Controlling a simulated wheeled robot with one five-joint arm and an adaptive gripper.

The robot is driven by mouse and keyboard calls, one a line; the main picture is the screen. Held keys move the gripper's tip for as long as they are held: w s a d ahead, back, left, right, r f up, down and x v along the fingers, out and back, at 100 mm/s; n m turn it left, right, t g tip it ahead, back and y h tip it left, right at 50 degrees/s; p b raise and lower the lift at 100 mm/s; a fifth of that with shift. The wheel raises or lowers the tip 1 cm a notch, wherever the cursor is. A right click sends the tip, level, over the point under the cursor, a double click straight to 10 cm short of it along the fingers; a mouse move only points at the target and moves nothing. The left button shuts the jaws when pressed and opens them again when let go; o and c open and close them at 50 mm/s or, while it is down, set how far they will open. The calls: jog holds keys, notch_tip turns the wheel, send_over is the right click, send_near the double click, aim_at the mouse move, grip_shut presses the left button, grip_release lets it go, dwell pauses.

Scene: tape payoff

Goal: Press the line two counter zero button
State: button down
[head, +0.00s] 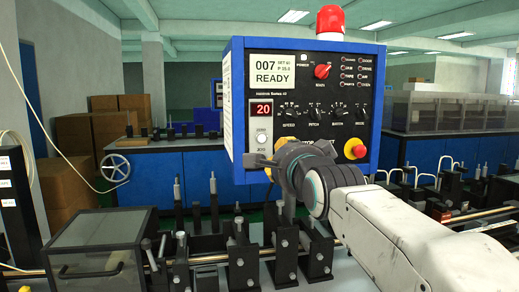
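The blue control box (233,95) stands behind the machine with a black front panel. On its left are a small red display reading 20 (261,109) and, under it, a pale round button (261,138) that I take for the counter zero button; its small lettering is hard to read. The button itself is uncovered. I cannot tell whether the fingertips touch the panel. The wrist hides the gap between the fingers and part of the lower panel.
A screen (271,67) reads 007 READY. Black knobs, a red knob (322,72) and a red-and-yellow stop button (355,149) share the panel. A red beacon (330,20) tops the box. Black fixtures, a rod and a clear-lidded box (97,248) fill the bench in front.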

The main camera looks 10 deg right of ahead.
aim_at(262, 142)
jog(key=shift+w+r, duration=0.3)
jog(key=shift+w, duration=0.1)
jog(key=w+p, duration=0.4)
jog(key=w, duration=0.8)
jog(key=shift+w+f+p, duration=0.2)
jog(key=shift+p, duration=0.2)
jog(key=shift+w, duration=0.7)
jog(key=shift+w+f, duration=0.1)
